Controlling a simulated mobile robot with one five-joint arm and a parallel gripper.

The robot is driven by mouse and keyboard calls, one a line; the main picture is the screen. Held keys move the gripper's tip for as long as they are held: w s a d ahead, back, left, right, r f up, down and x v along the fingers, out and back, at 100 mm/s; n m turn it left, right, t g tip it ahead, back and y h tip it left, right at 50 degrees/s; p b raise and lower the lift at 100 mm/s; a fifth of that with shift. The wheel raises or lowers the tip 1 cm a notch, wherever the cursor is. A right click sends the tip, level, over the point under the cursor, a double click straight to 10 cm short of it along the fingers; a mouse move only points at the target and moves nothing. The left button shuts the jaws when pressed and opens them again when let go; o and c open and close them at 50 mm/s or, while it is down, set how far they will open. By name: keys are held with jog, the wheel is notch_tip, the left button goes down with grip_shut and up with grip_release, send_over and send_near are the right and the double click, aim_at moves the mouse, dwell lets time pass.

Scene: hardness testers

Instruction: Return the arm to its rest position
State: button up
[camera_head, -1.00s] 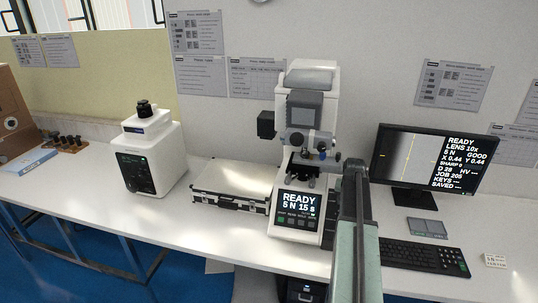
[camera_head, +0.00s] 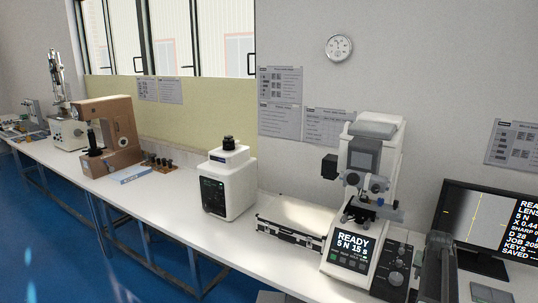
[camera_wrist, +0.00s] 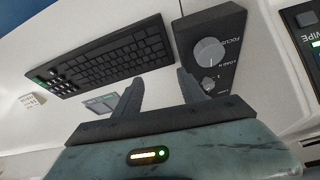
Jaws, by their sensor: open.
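My gripper (camera_wrist: 159,78) is open and empty in the wrist view, its two dark fingers apart with bare white table visible between them. In the head view my arm stands at the lower right, in front of the bench, with its dark end (camera_head: 437,243) just right of the hardness tester (camera_head: 375,165). The tester's screen reads READY 5 N 15 s. Whether the arm touches anything cannot be told.
In the wrist view a black keyboard (camera_wrist: 113,57) and a knob panel (camera_wrist: 211,50) lie beyond the fingers. In the head view a monitor (camera_head: 478,228) stands right of the tester. A metal case (camera_head: 290,222), a white device (camera_head: 228,182) and a brown machine (camera_head: 112,125) stand to the left.

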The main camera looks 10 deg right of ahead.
jog(key=w+a+n+y, duration=0.1)
jog(key=w+a, duration=0.4)
jog(key=a, duration=0.3)
jog(key=w+a+n, duration=0.2)
jog(key=w+a, duration=0.3)
jog(key=a, duration=0.3)
jog(key=a+n+y, duration=0.1)
jog(key=a+n, duration=0.2)
jog(key=a, duration=1.5)
jog(key=s+a+f+n+y, duration=0.1)
jog(key=s+a, duration=0.1)
jog(key=a, duration=0.5)
jog(key=s+a+n, duration=0.1)
jog(key=s+a, duration=0.2)
jog(key=a, duration=0.4)
jog(key=s+a+f+n+g, duration=0.1)
jog(key=s+a+g, duration=0.2)
jog(key=s, duration=0.7)
jog(key=shift+a, duration=0.55)
jog(key=shift+w+d, duration=0.1)
